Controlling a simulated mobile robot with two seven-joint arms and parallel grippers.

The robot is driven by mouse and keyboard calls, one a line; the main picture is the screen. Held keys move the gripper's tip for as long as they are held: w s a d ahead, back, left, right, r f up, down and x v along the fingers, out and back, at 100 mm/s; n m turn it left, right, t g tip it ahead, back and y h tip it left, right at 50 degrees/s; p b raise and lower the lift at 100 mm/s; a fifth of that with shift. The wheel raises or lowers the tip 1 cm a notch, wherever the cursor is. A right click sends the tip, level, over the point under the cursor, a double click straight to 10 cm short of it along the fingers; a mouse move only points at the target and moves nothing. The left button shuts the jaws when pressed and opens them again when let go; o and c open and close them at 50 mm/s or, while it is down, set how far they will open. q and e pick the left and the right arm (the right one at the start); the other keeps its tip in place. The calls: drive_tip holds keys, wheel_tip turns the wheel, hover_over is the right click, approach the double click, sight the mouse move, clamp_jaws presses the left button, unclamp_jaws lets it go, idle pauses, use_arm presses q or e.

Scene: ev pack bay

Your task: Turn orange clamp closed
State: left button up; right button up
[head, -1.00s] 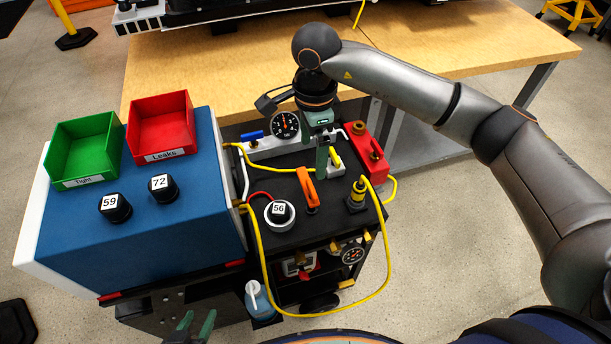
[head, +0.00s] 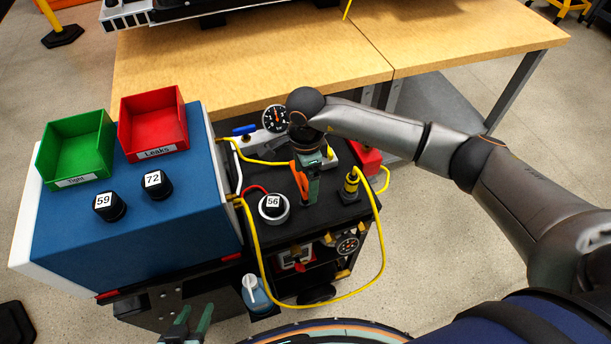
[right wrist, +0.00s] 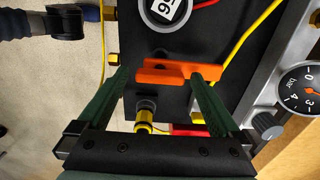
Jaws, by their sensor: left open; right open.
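The orange clamp (head: 300,180) stands on the black top of the cart, right of the cap marked 56 (head: 272,206). The clamp also shows in the right wrist view (right wrist: 178,72), its bar lying across the space ahead of the fingers. My right gripper (head: 313,190) is open over the clamp, and its green fingers (right wrist: 163,85) lie to either side of the bar without visibly closing on it. In the head view the gripper partly hides the clamp. My left gripper (head: 188,325) is open and empty at the bottom edge, away from the clamp.
A pressure gauge (head: 275,118) and blue-handled valve (head: 245,130) stand behind the clamp. A yellow-and-black fitting (head: 351,186) stands at its right, with a yellow hose (head: 379,240) looping in front. Green (head: 75,150) and red (head: 153,122) bins sit on the blue top at left.

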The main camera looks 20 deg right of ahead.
drive_tip(key=shift+c, duration=0.2)
clamp_jaws()
idle(0.5)
